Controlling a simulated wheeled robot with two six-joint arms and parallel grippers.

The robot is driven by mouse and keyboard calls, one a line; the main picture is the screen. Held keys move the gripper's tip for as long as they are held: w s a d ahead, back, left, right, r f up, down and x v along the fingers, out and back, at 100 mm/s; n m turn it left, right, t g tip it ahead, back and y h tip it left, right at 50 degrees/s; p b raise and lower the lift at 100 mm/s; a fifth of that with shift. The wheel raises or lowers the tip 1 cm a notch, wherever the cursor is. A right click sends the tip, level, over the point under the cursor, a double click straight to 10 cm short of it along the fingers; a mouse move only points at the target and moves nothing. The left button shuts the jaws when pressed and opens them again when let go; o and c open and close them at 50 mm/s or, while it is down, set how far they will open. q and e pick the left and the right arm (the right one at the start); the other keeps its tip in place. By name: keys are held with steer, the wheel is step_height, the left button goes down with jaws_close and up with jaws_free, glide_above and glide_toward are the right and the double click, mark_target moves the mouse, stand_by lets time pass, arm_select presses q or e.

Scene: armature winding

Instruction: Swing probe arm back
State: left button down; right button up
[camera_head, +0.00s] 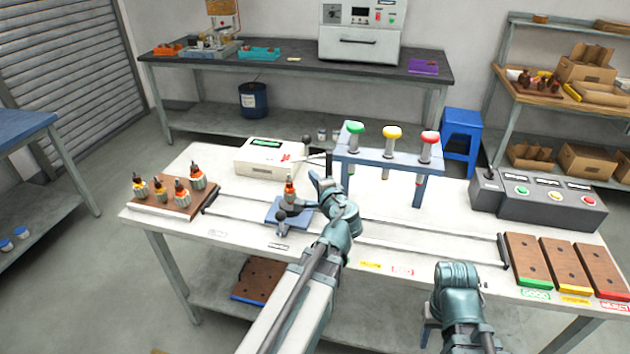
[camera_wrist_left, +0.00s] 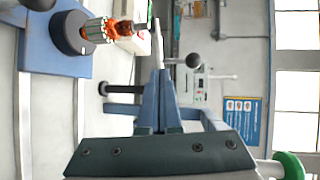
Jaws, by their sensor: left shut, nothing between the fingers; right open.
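The probe arm appears to be the dark lever with a black ball knob (camera_head: 307,139) beside the white tester box (camera_head: 265,157); its exact swing position is unclear. In the left wrist view, a black knob (camera_wrist_left: 193,60) shows just right of my fingertips, apart in the picture; contact is unclear. An orange-and-silver armature (camera_head: 290,190) stands in the blue fixture (camera_head: 283,222), and it also shows in the left wrist view (camera_wrist_left: 105,30). My left gripper (camera_head: 314,176) is shut and empty, right of the armature. My right gripper (camera_head: 425,332) is mostly hidden behind its wrist, low at the table's front.
A blue rack (camera_head: 390,160) with green, yellow and red knobbed tools stands right of my left gripper. A wooden tray (camera_head: 160,203) with several armatures is at left. A button console (camera_head: 540,203) and wooden boards (camera_head: 530,265) are at right. The middle front table is mostly clear.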

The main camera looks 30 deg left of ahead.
mark_target(300, 160)
arm_select(q)
steer(key=b+x, duration=0.1)
steer(key=x, duration=0.9)
steer(key=shift+b, duration=0.35)
arm_select(e)
step_height(300, 160, down, 2)
arm_select(q)
steer(key=shift+w+a, duration=0.1)
steer(key=shift+w, duration=0.05)
